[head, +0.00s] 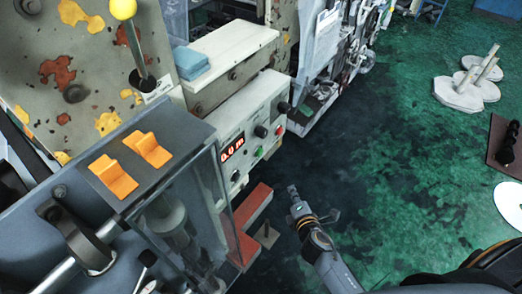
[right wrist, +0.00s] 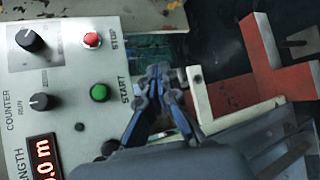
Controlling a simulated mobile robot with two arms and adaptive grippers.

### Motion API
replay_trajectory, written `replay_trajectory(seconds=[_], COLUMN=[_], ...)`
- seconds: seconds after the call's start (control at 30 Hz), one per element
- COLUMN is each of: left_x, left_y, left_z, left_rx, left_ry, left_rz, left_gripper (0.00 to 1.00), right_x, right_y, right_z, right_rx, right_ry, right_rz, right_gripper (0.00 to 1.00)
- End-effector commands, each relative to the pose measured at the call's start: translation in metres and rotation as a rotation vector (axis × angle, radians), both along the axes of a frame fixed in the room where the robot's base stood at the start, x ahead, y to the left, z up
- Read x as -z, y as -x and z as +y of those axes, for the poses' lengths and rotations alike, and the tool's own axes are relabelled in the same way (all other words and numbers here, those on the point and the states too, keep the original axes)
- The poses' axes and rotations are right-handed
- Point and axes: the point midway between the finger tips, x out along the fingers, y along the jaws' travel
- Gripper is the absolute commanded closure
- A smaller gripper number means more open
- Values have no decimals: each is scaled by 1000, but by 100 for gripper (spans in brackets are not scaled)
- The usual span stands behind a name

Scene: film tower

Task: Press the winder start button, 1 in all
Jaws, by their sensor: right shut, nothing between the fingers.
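The winder's pale control panel (head: 255,120) stands left of centre in the head view, with a red lit display (head: 233,147). Its green START button (head: 258,151) also shows in the right wrist view (right wrist: 99,92), where the label reads START. The red STOP button (right wrist: 91,40) sits above it there. My right gripper (head: 293,190) is in front of the panel, to the right of and below the green button in the head view. In the right wrist view its fingertips (right wrist: 158,72) are together, empty, beside the START label and apart from the button. My left gripper is not seen.
A red angled bracket (head: 250,208) juts out below the panel, close to my right gripper. A clear-sided box with orange rocker switches (head: 113,176) stands left. Black knobs (right wrist: 30,40) share the panel. Green floor at right is largely open; white spools (head: 466,88) stand farther off.

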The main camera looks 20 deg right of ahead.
Motion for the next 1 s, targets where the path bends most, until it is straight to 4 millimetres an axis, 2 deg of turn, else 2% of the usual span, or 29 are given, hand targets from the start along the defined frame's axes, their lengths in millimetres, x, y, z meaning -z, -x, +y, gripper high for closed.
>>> replay_trajectory(seconds=[0.03,0.1,0.2,0.3,0.77,1.0], left_x=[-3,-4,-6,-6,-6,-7], left_y=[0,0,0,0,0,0], left_z=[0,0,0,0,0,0], left_rx=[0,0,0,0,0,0], left_ry=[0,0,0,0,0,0], left_rz=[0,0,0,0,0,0], left_gripper=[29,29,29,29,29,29], right_x=[-20,-40,-61,-72,-76,-76], right_y=[-6,-12,-17,-20,-22,-41], right_z=[-1,-1,-2,-3,-2,13], right_rx=[-13,-28,-42,-48,-50,-51], right_ry=[45,103,163,198,208,205], right_rz=[-33,-69,-106,-125,-132,-133], right_gripper=[100,100,100,100,100,100])
